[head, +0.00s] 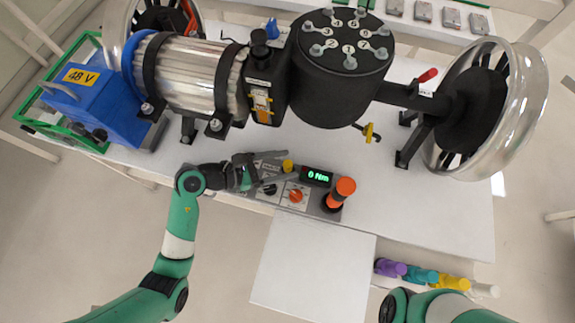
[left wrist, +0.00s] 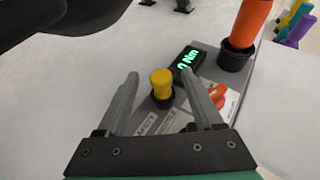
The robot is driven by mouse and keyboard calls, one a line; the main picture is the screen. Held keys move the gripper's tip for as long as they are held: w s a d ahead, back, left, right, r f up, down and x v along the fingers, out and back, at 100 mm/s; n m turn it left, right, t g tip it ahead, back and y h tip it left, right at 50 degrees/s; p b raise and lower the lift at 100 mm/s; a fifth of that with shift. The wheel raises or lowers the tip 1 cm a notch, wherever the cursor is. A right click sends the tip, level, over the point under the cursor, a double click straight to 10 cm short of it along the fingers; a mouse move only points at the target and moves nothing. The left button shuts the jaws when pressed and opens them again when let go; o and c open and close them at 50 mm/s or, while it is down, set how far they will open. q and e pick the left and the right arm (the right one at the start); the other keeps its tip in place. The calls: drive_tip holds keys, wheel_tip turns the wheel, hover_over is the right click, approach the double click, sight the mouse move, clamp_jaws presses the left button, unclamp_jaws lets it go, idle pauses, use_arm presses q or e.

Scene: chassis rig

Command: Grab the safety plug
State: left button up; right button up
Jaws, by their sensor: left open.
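The safety plug appears to be the yellow-topped plug (head: 288,165) in a dark socket on the grey control panel. In the left wrist view the yellow plug (left wrist: 161,84) stands upright between the two fingers, a little beyond their middle. My left gripper (head: 284,163) is open around the plug's sides in the head view. In the left wrist view the open left gripper (left wrist: 160,82) shows a gap on both sides of the plug, so it is not held. My right gripper is out of view; only part of my right arm shows at the bottom right.
The panel also carries an orange-red knob (head: 296,196), a green "0 Nm" display (head: 317,176) and an orange-handled tool (head: 342,190). Behind stand a black numbered hub (head: 340,75), a silver cylinder (head: 195,75) and a wheel (head: 520,110). Coloured handles (head: 420,275) lie at the front right.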

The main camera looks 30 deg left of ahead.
use_arm(q)
drive_tip(key=b+x, duration=0.2)
drive_tip(key=x, duration=0.2)
drive_tip(key=shift+w+d, duration=0.25)
drive_tip(key=shift+d, duration=0.05)
clamp_jaws()
